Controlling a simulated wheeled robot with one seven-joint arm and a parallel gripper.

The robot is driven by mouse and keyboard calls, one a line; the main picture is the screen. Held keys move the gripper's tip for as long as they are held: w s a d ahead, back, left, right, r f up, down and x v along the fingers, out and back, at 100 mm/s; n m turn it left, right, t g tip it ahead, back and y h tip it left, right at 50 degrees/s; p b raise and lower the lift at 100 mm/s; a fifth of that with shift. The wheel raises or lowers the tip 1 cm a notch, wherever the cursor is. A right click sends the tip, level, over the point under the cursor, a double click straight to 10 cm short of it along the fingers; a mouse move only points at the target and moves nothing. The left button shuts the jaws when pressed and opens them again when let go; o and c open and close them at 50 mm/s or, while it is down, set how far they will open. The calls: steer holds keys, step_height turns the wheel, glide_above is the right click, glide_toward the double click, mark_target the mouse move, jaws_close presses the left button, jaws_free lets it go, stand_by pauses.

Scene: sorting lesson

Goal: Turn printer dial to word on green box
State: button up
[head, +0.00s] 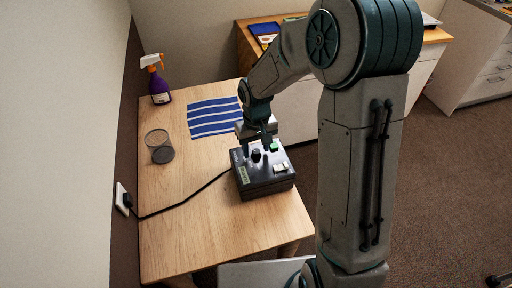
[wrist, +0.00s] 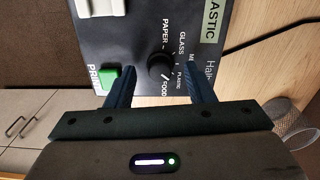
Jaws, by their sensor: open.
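The printer (head: 268,187) is a dark box on the wooden table. Its black dial (head: 256,155) also shows in the wrist view (wrist: 160,66), ringed by the words PAPER, GLASS, one starting ME, PLASTIC and FOOD. A pale mark shows near FOOD, but I cannot tell surely where the dial points. The pale green box (wrist: 211,18) reads "ASTIC" in the wrist view, its start cut off; it also shows on the printer's left edge (head: 243,174). My gripper (wrist: 158,72) is open above the printer, a finger on each side of the dial, with visible gaps.
A green PRINT button (wrist: 108,76) sits beside one finger. A white part (head: 280,168) is on the printer top. A black cord (head: 185,204) runs left to a wall socket. A mesh cup (head: 159,147), spray bottle (head: 160,90) and striped cloth (head: 212,117) stand apart.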

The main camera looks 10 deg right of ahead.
steer(key=shift+f, duration=0.3)
steer(key=c, duration=1)
steer(key=shift+m+b, duration=0.3)
steer(key=m+b, duration=0.2)
steer(key=m, duration=0.1)
steer(key=shift+f, duration=0.1)
steer(key=shift+m+b, duration=0.75)
steer(key=shift+m, duration=1.65)
